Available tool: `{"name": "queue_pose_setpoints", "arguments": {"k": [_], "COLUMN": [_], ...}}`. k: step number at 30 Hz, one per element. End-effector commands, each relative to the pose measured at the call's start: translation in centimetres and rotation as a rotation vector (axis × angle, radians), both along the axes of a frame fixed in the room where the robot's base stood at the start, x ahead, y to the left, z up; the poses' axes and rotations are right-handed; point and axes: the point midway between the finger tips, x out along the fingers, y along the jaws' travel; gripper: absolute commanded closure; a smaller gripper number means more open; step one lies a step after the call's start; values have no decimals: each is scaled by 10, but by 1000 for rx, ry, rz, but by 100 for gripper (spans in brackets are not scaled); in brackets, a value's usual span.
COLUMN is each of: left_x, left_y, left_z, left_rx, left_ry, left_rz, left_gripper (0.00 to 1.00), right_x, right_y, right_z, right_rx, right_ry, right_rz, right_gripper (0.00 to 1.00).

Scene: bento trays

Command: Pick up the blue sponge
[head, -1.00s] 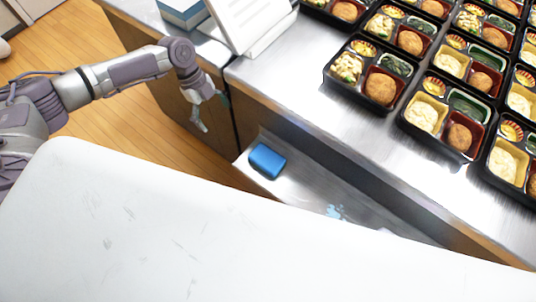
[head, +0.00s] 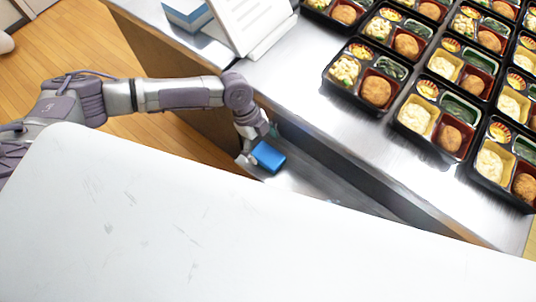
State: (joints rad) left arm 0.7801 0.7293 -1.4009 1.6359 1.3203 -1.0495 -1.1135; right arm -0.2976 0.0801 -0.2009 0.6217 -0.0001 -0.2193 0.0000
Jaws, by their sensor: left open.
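The blue sponge (head: 268,157) lies on the lower metal shelf (head: 312,186) below the edge of the steel counter. My left gripper (head: 257,148) is at the sponge's upper left side, its fingers open and close around or against that end. Whether the fingers touch the sponge cannot be told, as they are small and partly hidden by the arm and sponge. My right gripper is out of the picture.
The steel counter (head: 300,72) holds several black bento trays (head: 375,108) at the right. A white document stand (head: 247,25) and a blue-white box (head: 187,12) stand at the back. A large white surface (head: 200,235) fills the foreground.

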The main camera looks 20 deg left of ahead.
Motion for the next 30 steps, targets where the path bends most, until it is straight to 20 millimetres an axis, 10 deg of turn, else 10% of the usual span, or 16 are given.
{"name": "queue_pose_setpoints", "arguments": {"k": [9,30], "left_x": [-6,-6], "left_y": [-14,-15], "left_z": [-38,-45], "left_rx": [1,1], "left_ry": [3,2], "left_rz": [-1,-1], "left_gripper": [6,6], "right_x": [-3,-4], "right_y": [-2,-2], "right_z": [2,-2], "right_rx": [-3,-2], "right_ry": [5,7], "right_rz": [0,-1], "right_gripper": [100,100]}}
